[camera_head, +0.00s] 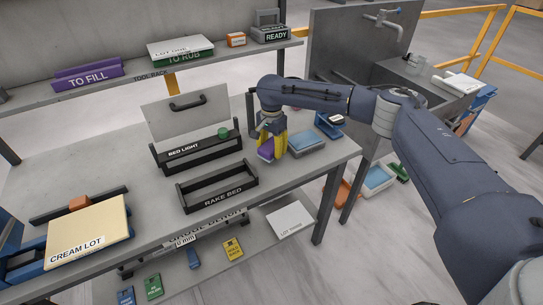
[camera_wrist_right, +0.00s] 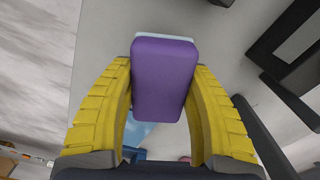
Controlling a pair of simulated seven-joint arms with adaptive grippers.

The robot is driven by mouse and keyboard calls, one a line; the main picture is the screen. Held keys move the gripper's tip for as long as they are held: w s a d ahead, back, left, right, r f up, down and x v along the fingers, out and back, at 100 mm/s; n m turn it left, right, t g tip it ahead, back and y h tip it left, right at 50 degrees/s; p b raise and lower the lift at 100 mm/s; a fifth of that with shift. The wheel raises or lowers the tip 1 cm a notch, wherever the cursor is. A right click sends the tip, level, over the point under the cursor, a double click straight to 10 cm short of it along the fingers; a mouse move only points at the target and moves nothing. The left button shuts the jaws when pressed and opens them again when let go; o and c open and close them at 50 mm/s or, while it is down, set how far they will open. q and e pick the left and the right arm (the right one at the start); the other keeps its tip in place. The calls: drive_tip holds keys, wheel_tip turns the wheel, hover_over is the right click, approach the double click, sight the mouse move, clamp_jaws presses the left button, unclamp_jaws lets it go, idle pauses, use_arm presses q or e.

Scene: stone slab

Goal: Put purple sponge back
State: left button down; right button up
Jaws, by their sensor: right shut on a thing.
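The purple sponge (camera_head: 265,151) is held by my right gripper (camera_head: 273,148), between its yellow fingers, over the back right part of the bench. In the right wrist view the purple sponge (camera_wrist_right: 163,85) is squeezed between both fingers (camera_wrist_right: 163,72), with a pale edge at its far end. I cannot tell if the sponge touches the bench top. A blue tray (camera_head: 307,152) with a grey-blue top is just right of the gripper. My left gripper is not in view.
The black RAKE BED frame (camera_head: 218,203) and the BED LIGHT rack (camera_head: 187,148) with an upright board stand left of the gripper. A CREAM LOT board (camera_head: 85,235) lies at the far left. A tool rack (camera_head: 135,78) runs above the back. A sink (camera_head: 425,82) is at right.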

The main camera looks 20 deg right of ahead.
sight(271, 145)
drive_tip(key=shift+f, duration=1.85)
drive_tip(key=shift+f, duration=0.1)
drive_tip(key=o, duration=1.1)
wheel_tip(271, 145, up, 12)
drive_tip(key=shift+r, duration=0.1)
